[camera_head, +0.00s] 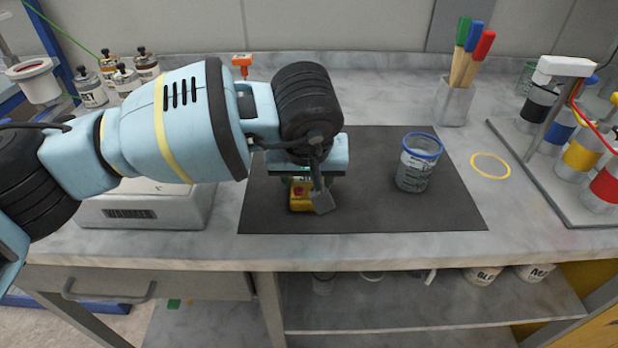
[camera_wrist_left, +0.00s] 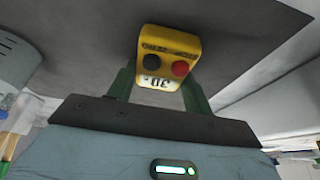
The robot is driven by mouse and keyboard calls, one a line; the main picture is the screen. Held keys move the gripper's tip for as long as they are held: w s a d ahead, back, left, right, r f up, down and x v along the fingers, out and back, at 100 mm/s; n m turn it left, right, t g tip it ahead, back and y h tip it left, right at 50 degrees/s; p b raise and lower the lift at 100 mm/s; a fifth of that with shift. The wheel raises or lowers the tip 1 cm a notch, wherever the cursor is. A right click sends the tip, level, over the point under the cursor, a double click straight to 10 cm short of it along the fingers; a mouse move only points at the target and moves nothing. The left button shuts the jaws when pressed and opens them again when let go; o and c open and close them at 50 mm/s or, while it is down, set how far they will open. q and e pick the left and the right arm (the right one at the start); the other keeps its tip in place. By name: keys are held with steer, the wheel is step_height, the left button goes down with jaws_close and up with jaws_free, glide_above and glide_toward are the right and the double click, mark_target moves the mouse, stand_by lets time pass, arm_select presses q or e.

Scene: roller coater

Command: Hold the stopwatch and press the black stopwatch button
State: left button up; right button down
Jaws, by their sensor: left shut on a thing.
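The yellow stopwatch (camera_head: 301,194) is at the left part of the dark mat (camera_head: 400,215), partly hidden by my left gripper in the head view. In the left wrist view the stopwatch (camera_wrist_left: 168,57) shows a black button (camera_wrist_left: 152,62), a red button (camera_wrist_left: 180,69) and a display. My left gripper (camera_wrist_left: 155,85) has its green fingers on either side of the stopwatch and is shut on it. I cannot tell whether the stopwatch touches the mat. My right gripper is not in view.
A blue-rimmed beaker (camera_head: 418,162) stands on the mat to the right. A yellow ring (camera_head: 490,166) marks the bench beyond it. A grey scale (camera_head: 145,207) is at the left. A holder (camera_head: 454,102) with coloured-handled tools and a paint rack (camera_head: 545,165) are at the right.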

arm_select(q)
steer(key=o, duration=1)
steer(key=shift+r, duration=0.1)
steer(key=v, duration=1.2)
steer(key=shift+s, duration=0.1)
